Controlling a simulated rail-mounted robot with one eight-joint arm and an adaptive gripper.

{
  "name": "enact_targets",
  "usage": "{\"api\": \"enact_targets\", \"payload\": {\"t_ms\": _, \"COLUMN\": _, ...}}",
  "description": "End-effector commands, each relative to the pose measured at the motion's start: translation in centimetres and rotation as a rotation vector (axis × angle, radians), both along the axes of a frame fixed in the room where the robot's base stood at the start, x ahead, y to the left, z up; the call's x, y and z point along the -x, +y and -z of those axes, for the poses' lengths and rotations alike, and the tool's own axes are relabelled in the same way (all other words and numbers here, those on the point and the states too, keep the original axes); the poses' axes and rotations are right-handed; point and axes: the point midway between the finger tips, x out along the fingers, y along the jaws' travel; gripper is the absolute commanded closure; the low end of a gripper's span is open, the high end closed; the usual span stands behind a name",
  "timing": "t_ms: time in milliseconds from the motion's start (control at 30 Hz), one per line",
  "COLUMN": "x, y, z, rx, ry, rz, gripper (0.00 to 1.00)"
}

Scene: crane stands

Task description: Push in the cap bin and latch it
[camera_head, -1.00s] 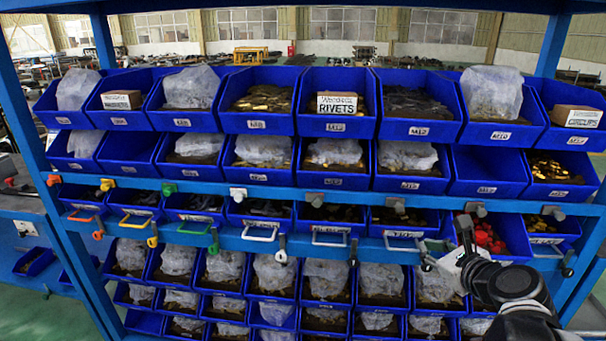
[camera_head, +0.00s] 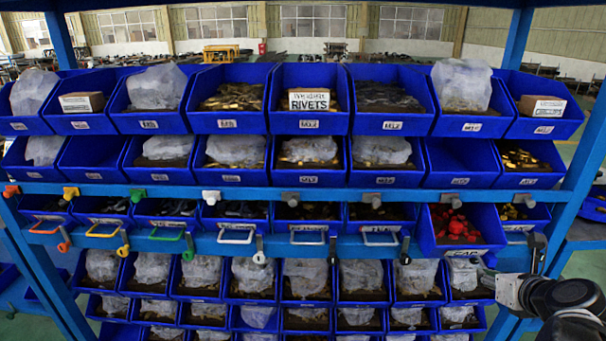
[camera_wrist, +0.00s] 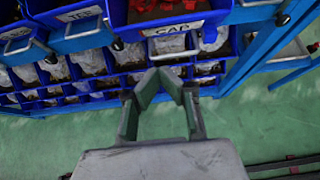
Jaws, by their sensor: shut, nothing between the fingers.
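The cap bin (camera_head: 484,218), blue with red caps inside, stands out from its row, its front edge ahead of the blue rail. Its white CAP label shows in the head view (camera_head: 437,262) and the wrist view (camera_wrist: 173,29). My gripper (camera_head: 487,279) is at the bin's lower right front in the head view. In the wrist view my gripper (camera_wrist: 163,76) has its fingertips together, empty, below the CAP label and apart from it. A dark latch lever (camera_head: 537,247) hangs on the rail to the bin's right. Whether it belongs to this bin I cannot tell.
A blue rail (camera_head: 290,243) crosses the rack, with coloured handles and hanging levers such as the white one (camera_head: 259,250). Filled bins stand above and below. A blue rack post (camera_head: 575,170) is close at right. Green floor (camera_wrist: 250,125) shows free below.

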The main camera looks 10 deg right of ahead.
Motion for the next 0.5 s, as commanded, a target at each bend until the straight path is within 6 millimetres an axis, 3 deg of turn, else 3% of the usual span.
{"api": "enact_targets", "payload": {"t_ms": 500, "x": -5.7, "y": -1.2, "z": 3.9, "rx": 0.001, "ry": -0.001, "rz": -0.003, "gripper": 1.00}}
